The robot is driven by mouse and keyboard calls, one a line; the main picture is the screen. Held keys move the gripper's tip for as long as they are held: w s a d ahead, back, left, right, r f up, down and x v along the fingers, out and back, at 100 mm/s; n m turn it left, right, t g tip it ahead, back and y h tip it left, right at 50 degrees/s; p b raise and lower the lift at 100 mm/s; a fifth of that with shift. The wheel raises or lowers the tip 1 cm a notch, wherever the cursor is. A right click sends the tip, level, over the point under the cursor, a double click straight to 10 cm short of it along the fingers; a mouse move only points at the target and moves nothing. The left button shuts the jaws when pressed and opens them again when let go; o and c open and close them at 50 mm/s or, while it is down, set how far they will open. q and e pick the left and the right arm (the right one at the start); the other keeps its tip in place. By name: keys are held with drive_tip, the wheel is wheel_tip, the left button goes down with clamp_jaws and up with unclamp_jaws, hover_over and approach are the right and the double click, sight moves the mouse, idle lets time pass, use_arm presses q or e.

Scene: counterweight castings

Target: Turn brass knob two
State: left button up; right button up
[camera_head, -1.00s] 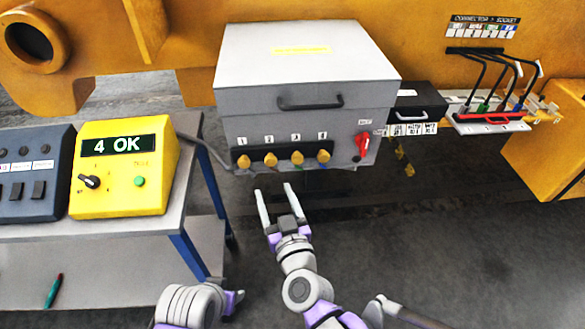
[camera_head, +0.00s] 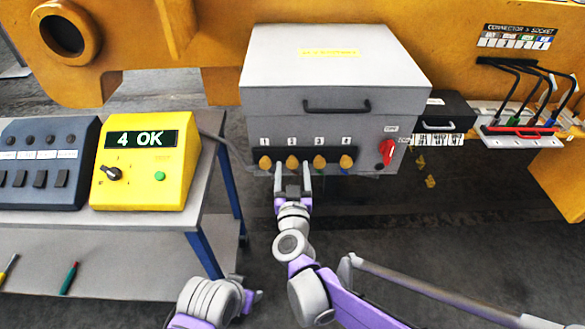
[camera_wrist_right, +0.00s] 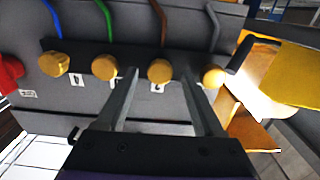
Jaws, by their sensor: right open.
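Brass knob two (camera_head: 293,162) is second from the left in the row of brass knobs on the grey box's dark strip. In the right wrist view, which is turned upside down, it is the knob (camera_wrist_right: 160,71) between my fingers. My right gripper (camera_head: 293,169) is open, with its fingertips up at the knob row. In the wrist view the right gripper's fingers (camera_wrist_right: 158,74) lie one on each side of knob two, with gaps; contact cannot be told. Part of my left arm shows at the bottom; its fingers cannot be made out.
Knob one (camera_head: 265,162) and knob three (camera_head: 319,162) flank knob two closely. A red rotary switch (camera_head: 387,152) is on the box's right. A yellow panel (camera_head: 147,165) reading "4 OK" stands on the table at left. Coloured cables run at the knobs.

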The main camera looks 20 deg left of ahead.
drive_tip(key=shift+w+a, duration=0.1)
drive_tip(key=shift+w, duration=0.15)
clamp_jaws()
